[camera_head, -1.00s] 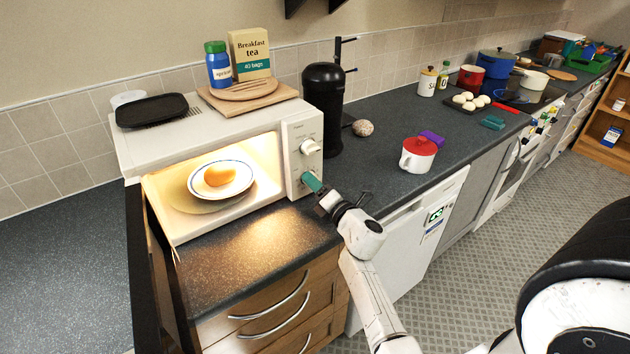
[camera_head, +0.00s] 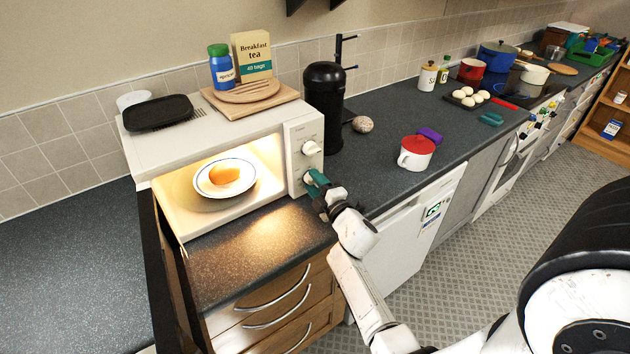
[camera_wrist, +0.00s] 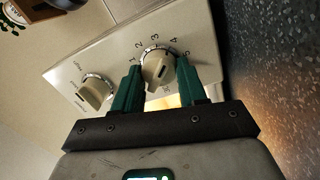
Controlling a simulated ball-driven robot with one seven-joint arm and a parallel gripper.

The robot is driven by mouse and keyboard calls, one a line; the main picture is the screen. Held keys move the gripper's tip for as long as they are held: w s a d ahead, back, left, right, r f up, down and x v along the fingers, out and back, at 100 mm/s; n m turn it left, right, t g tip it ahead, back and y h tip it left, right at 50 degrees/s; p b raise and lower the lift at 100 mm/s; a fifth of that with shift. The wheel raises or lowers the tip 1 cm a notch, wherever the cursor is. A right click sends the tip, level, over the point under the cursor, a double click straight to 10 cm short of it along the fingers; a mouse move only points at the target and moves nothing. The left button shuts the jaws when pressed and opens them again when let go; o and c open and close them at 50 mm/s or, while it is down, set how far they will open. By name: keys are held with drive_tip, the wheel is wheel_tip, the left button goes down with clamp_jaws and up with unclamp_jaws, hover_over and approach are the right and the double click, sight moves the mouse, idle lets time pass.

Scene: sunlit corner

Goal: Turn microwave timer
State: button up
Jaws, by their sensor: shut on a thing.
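The white microwave (camera_head: 220,122) stands on the counter with its lit cavity showing. Inside it is a plate (camera_head: 207,186) with an orange-yellow food item (camera_head: 226,174). The control panel has an upper knob (camera_head: 311,147) and a lower timer knob (camera_head: 309,179). In the wrist view the timer knob (camera_wrist: 159,70) has numbers around it and sits between the green fingers of my gripper (camera_wrist: 160,82). The other knob (camera_wrist: 95,92) is to the left, apart from the fingers. In the head view my gripper (camera_head: 316,182) is at the lower knob, partly hiding it.
On the microwave are a black tray (camera_head: 158,112), a wooden board (camera_head: 250,102), a tea box (camera_head: 252,56) and a blue jar (camera_head: 221,68). A black appliance (camera_head: 324,105) stands close right of the panel. A red-and-white mug (camera_head: 416,152) is farther right. Drawers are below the counter.

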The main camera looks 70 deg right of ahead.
drive_tip(key=shift+m, duration=0.3)
drive_tip(key=o, duration=1.1)
drive_tip(key=shift+c, duration=0.2)
drive_tip(key=b+v, duration=0.1)
drive_tip(key=v, duration=0.3)
drive_tip(key=b+v, duration=0.1)
drive_tip(key=v, duration=0.4)
drive_tip(key=shift+s+a+f, duration=0.1)
drive_tip(key=shift+s+f, duration=0.05)
drive_tip(key=shift+f, duration=0.1)
drive_tip(key=shift+s+a+r+b, duration=0.1)
drive_tip(key=shift+s+a+b, duration=0.3)
drive_tip(key=shift+s, duration=0.2)
